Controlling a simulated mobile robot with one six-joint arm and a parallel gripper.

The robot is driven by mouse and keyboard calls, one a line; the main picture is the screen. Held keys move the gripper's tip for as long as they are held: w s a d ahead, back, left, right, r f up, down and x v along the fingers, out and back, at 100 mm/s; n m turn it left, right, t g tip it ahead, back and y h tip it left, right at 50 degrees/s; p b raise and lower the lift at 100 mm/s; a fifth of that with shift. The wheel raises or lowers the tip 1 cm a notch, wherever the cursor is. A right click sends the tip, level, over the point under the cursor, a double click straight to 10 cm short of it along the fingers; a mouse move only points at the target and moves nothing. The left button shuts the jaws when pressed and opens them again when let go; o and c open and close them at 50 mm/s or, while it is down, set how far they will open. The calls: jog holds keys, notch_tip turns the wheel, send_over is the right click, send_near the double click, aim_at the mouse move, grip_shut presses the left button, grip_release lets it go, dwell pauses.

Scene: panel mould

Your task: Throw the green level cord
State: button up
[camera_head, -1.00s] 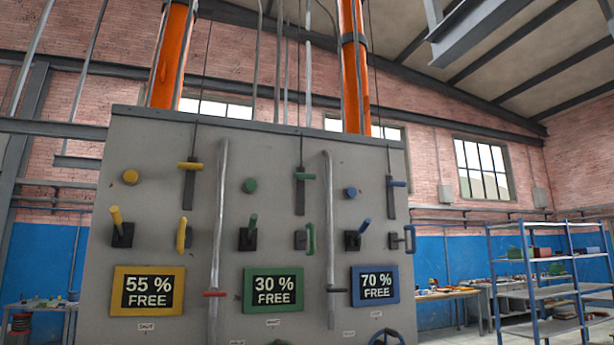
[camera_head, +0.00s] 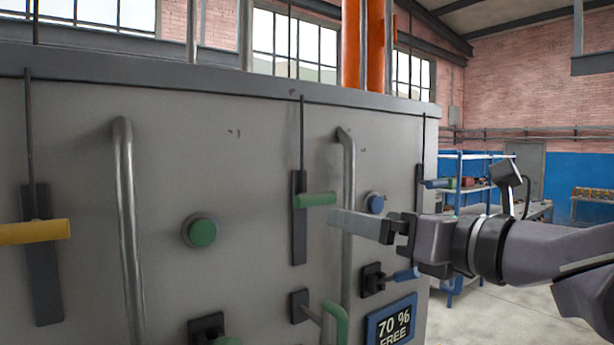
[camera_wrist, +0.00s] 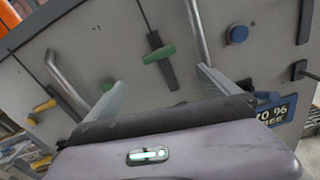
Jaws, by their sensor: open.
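The green cord handle (camera_head: 315,199) is a short green bar on a thin dark cord, in front of a dark vertical plate on the grey panel. It also shows in the wrist view (camera_wrist: 158,53), ahead of my gripper and tilted in the picture. My gripper (camera_head: 334,218) reaches in from the right, its fingertips just right of and slightly below the green handle. In the wrist view the two fingers (camera_wrist: 163,79) are spread apart, with nothing between them. Whether a fingertip touches the handle I cannot tell.
A grey vertical pipe (camera_head: 348,180) stands right of the green handle, close to my fingers. A round green button (camera_head: 202,232) and a yellow cord handle (camera_head: 35,232) are to the left. A blue button (camera_head: 375,203) and the 70 % display (camera_head: 391,325) sit to the right.

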aim_at(320, 200)
jog(key=x, duration=0.5)
jog(key=p+x, duration=0.1)
jog(key=x, duration=0.4)
jog(key=r+p+x, duration=0.1)
jog(key=x, duration=0.5)
jog(key=shift+w+d+r, duration=0.1)
jog(key=shift+d, duration=0.1)
jog(key=c, duration=1.8)
jog(key=shift+o, duration=0.2)
notch_tip(320, 200, down, 11)
jog(key=b, duration=0.9)
jog(key=shift+r, duration=0.15)
